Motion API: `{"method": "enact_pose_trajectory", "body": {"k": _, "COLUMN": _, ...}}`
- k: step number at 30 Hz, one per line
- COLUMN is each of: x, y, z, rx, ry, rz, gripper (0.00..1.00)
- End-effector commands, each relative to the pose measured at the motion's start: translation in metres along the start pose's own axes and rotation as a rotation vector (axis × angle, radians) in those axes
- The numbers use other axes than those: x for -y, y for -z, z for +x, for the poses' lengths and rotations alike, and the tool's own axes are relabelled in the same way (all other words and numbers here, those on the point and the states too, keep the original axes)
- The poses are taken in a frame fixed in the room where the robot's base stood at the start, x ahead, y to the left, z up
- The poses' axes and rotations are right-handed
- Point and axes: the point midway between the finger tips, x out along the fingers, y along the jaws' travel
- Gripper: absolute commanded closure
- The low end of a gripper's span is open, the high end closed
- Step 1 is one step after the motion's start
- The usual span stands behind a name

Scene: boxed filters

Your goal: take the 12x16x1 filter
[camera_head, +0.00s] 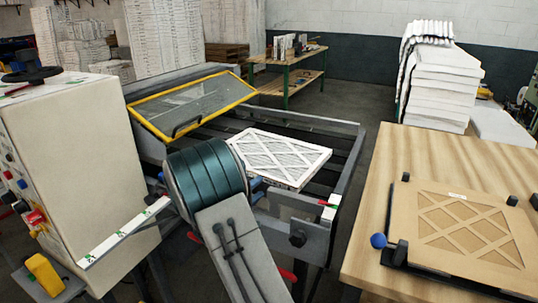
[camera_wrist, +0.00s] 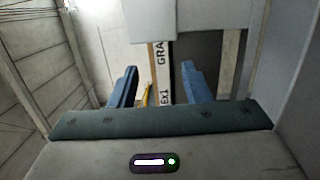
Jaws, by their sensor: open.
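The filter (camera_head: 285,157) has a white frame with diamond lattice and lies on the grey machine frame, in the middle of the head view. In the wrist view a pale filter edge (camera_wrist: 162,72) runs between my fingers, with partial print reading "GRA" and "6x1"; the full size is not readable. My gripper (camera_wrist: 160,86) is open, one blue finger on each side of that edge. I cannot tell whether either finger touches it. In the head view my arm hides most of the gripper, and only a bit of blue shows at the filter's near left corner.
A yellow-edged clear guard (camera_head: 190,104) is tilted up behind the filter. A control cabinet (camera_head: 75,160) stands at left. A wooden table (camera_head: 390,210) with a brown lattice panel (camera_head: 465,225) is at right. White stacks (camera_head: 440,85) stand behind it.

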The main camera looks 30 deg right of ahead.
Motion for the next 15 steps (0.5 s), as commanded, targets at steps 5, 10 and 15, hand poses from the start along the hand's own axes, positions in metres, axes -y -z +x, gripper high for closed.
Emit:
{"method": "enact_pose_trajectory", "body": {"k": 5, "x": -0.001, "y": 0.0, "z": 0.029, "rx": 0.005, "ry": 0.0, "rz": 0.0, "gripper": 0.56}}
{"method": "enact_pose_trajectory", "body": {"k": 10, "x": 0.001, "y": 0.001, "z": 0.038, "rx": 0.0, "ry": 0.001, "rz": 0.0, "gripper": 0.56}}
{"method": "enact_pose_trajectory", "body": {"k": 15, "x": 0.001, "y": 0.001, "z": 0.037, "rx": 0.0, "ry": 0.001, "rz": 0.0, "gripper": 0.68}}
